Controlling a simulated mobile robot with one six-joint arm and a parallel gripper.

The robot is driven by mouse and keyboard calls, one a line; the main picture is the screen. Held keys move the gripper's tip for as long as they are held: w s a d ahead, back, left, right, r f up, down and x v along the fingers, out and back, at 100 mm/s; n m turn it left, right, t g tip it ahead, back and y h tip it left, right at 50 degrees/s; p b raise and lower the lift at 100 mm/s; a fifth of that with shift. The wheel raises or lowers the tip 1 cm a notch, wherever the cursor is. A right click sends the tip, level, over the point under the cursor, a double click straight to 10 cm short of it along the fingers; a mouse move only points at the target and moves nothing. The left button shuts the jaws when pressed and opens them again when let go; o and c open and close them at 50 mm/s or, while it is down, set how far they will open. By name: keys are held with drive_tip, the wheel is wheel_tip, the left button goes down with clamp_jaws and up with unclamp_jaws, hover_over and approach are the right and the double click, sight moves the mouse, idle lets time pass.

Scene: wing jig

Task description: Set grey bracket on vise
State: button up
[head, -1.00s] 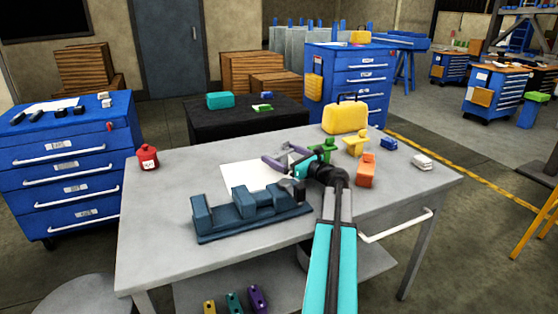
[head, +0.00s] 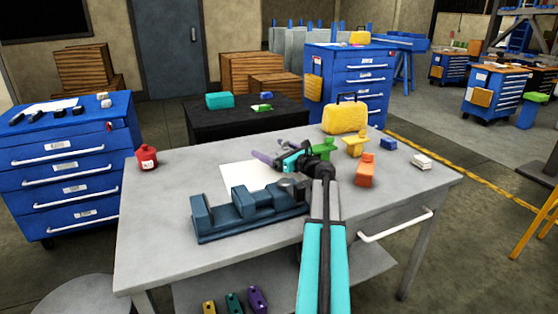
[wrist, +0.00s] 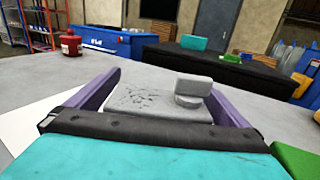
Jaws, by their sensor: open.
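The grey bracket (wrist: 150,101) lies on the table in the wrist view, a flat speckled plate with a raised block at its right. My gripper (wrist: 166,84) is open, with one purple finger on each side of the bracket. I cannot tell whether either finger touches it. In the head view my gripper (head: 268,151) reaches over the back of the table, and the bracket is mostly hidden there. The dark blue vise (head: 212,232) stands at the table's front, left of my arm, with nothing resting between its jaws.
A white sheet (head: 238,176) lies behind the vise. Orange (head: 365,173), yellow (head: 355,147) and green parts (head: 322,146) stand right of my gripper. A red can (head: 147,158) stands at the back left. The table's left part is clear.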

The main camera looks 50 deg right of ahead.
idle(0.4)
drive_tip(key=c, duration=1.3)
drive_tip(key=shift+r, duration=0.1)
wheel_tip(320, 180, up, 10)
drive_tip(key=p, duration=0.1)
